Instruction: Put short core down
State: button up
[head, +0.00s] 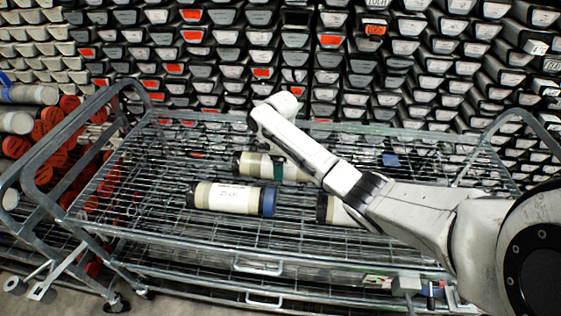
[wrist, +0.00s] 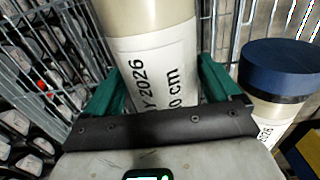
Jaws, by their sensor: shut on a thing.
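My gripper (wrist: 158,78) is shut on a cream core liner (wrist: 150,22), its green fingers on either side of the white label with "2026" and "cm". In the head view this core (head: 256,165), with a dark left end, lies lengthwise over the wire cart shelf (head: 170,215). My gripper (head: 279,171) hides part of it. I cannot tell whether it touches the wires. A second core (head: 228,198) with a blue right cap lies in front of it. The blue-capped core in the wrist view (wrist: 262,105) is to the right of the held one.
Another core (head: 340,211) lies partly hidden behind my arm. A small blue thing (head: 389,160) is at the cart's back right. Bare wire shelf shows at the left and front.

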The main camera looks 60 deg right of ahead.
jog(key=shift+w, duration=0.1)
jog(key=o, duration=1.8)
jog(key=shift+f, duration=0.1)
notch_tip(320, 180, up, 12)
jog(key=shift+r+p, duration=0.15)
jog(key=shift+p, duration=0.2)
